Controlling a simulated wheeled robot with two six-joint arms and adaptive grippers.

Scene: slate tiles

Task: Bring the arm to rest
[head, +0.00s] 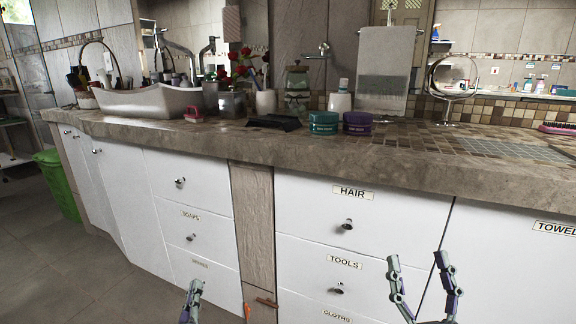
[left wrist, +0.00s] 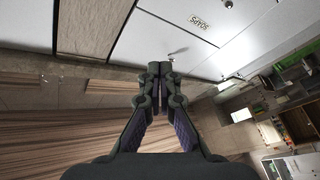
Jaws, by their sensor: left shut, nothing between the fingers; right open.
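My left gripper (head: 192,300) is at the bottom of the head view, in front of the lower drawers and apart from them. In the left wrist view its fingers (left wrist: 159,70) are shut together with nothing between them. My right gripper (head: 424,268) is at the lower right of the head view, in front of the white drawers. Its two fingers stand apart, pointing up, and it is empty.
A long stone counter (head: 180,141) runs across, with white drawers (head: 335,242) below. On it stand a sink (head: 150,102), a teal jar (head: 323,123), a purple jar (head: 357,123) and a round mirror (head: 453,75). A green bin (head: 57,184) stands at left. Tiled floor at lower left is clear.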

